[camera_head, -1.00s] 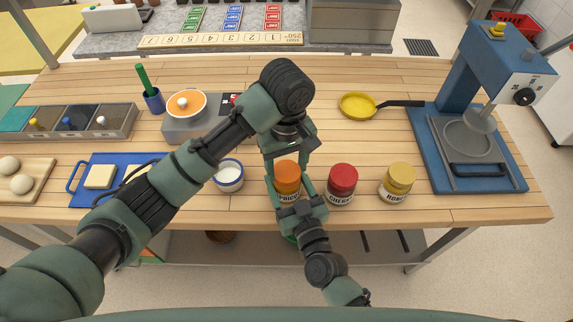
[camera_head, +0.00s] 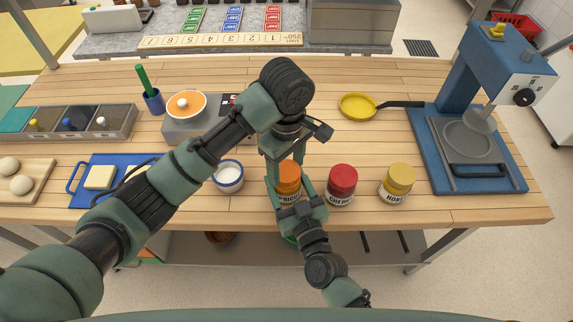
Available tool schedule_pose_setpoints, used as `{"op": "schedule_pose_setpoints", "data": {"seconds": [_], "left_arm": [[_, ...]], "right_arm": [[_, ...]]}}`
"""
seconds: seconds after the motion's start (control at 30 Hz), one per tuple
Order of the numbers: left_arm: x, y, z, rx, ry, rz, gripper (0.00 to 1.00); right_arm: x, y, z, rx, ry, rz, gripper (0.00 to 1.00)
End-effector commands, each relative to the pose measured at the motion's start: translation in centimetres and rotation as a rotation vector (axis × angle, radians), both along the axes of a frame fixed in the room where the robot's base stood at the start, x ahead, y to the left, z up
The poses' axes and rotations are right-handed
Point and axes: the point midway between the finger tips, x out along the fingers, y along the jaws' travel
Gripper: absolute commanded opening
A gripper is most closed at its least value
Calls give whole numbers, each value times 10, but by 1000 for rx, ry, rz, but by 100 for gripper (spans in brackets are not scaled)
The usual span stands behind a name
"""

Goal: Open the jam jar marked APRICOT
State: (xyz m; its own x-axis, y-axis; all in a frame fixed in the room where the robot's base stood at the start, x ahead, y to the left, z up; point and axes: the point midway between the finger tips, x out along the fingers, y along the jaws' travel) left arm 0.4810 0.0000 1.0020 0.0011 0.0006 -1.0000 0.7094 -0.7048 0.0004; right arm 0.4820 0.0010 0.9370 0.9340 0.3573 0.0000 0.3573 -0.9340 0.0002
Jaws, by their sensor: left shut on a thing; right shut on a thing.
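The apricot jam jar (camera_head: 288,198) stands upright on the wooden table, its label partly hidden by my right gripper. Its orange lid (camera_head: 289,172) is on top, partly covered by my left gripper. My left gripper (camera_head: 287,180) comes down from above and is shut on the orange lid. My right gripper (camera_head: 287,190) reaches in from the front edge and is shut around the jar body. The exact contact of the fingers is partly hidden.
A red-lidded cherry jar (camera_head: 341,184) and a yellow-lidded jar (camera_head: 397,183) stand to the right. A white-and-blue cup (camera_head: 228,176) stands close on the left. A yellow pan (camera_head: 358,106) lies behind, and a blue press (camera_head: 470,130) is at far right.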

Motion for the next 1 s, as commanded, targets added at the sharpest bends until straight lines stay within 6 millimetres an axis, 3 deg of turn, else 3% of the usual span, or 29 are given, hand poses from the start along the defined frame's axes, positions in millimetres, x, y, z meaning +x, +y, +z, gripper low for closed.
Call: {"op": "schedule_pose_setpoints", "data": {"seconds": [1.0], "left_arm": [[1, 0, 27, 1, -4, -1, 10]], "right_arm": [[0, 0, 0, 0, 1, 0, 0]]}}
